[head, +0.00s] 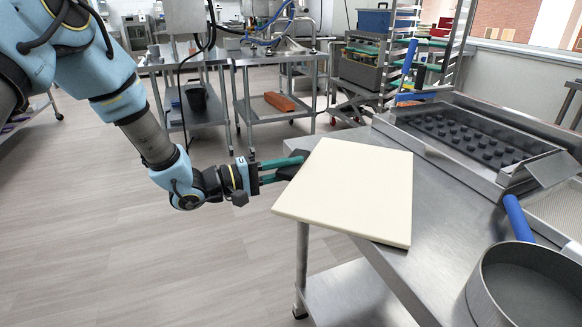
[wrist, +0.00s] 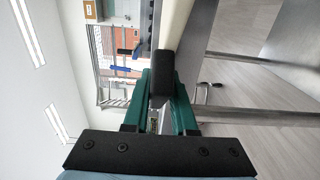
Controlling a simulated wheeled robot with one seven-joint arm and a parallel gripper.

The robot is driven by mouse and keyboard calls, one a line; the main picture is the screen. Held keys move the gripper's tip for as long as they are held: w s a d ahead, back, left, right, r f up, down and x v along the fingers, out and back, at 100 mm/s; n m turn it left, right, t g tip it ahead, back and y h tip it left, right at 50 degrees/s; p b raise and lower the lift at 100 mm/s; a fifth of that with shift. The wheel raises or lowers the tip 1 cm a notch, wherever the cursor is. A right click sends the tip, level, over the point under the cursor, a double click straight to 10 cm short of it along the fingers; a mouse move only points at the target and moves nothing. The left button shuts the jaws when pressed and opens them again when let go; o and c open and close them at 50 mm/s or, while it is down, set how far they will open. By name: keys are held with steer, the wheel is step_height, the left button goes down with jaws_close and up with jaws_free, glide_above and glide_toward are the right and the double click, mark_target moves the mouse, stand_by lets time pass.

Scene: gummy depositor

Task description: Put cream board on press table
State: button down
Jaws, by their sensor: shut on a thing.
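The cream board (head: 352,190) is a flat square slab at the near left end of the steel table (head: 440,258). Its left part reaches out past the table edge. I cannot tell whether it rests on the table or is held just above it. My gripper (head: 292,166) comes from the left and is shut on the board's left edge. In the wrist view my green fingers with dark pads (wrist: 178,75) meet at the board's pale edge (wrist: 179,25). The far finger is partly hidden by the board. I cannot tell which table is the press table.
A steel tray with dark round moulds (head: 465,138) stands on the table behind the board. A round metal pan (head: 525,285) and a blue handle (head: 518,215) are at the right. Other steel tables (head: 270,118) and a rack (head: 398,50) stand behind. The floor at left is clear.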

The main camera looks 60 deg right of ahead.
steer(key=c, duration=1.1)
jaws_free()
steer(key=shift+f, duration=0.15)
steer(key=shift+c, duration=0.2)
steer(key=o, duration=0.4)
steer(key=shift+w+a, duration=0.15)
steer(key=b+v, duration=0.2)
steer(key=v, duration=0.9)
steer(key=shift+w+a, duration=0.1)
steer(key=shift+a, duration=0.2)
